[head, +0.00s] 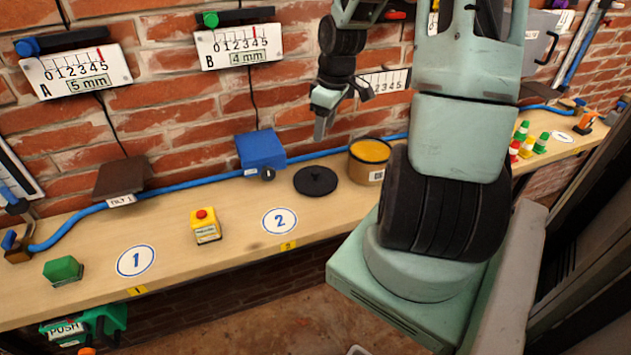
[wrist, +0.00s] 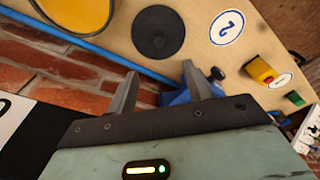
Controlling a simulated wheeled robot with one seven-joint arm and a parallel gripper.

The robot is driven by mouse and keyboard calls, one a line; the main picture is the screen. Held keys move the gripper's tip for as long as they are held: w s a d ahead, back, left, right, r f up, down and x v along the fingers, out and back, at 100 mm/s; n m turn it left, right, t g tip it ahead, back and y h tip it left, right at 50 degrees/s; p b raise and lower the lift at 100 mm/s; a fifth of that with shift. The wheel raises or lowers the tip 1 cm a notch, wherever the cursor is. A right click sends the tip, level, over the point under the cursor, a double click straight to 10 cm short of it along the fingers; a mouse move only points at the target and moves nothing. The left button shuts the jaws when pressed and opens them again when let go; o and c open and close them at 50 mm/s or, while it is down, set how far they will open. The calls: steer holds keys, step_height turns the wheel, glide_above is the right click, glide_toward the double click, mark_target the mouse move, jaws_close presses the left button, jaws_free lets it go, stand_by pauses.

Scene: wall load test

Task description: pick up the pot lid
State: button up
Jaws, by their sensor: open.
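My gripper (head: 326,128) is above the back of the bench near the brick wall, above the lid in the head view. In the wrist view its two fingers (wrist: 158,90) are spread apart with nothing between them. The lid is beyond the fingertips and apart from them.
A pot with yellow contents (head: 370,152) stands right of the lid. A blue box (head: 261,150) and blue hose (head: 215,176) run along the wall side. A yellow box with red button (head: 205,226) is further left. The bench around marker 2 (head: 280,221) is clear.

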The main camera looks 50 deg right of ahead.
glide_above(315, 171)
steer(key=s, duration=0.1)
steer(key=f, duration=0.9)
steer(key=shift+s+b, duration=0.2)
steer(key=shift+b, duration=0.15)
steer(key=shift+w+d+f+p, duration=0.15)
steer(key=shift+w+f, duration=0.15)
steer(key=shift+f, duration=1)
steer(key=shift+w+a+f+p, duration=0.15)
steer(key=shift+w+f, duration=0.1)
steer(key=shift+f, duration=1.05)
steer(key=shift+d, duration=0.1)
jaws_close()
steer(key=shift+r, duration=0.2)
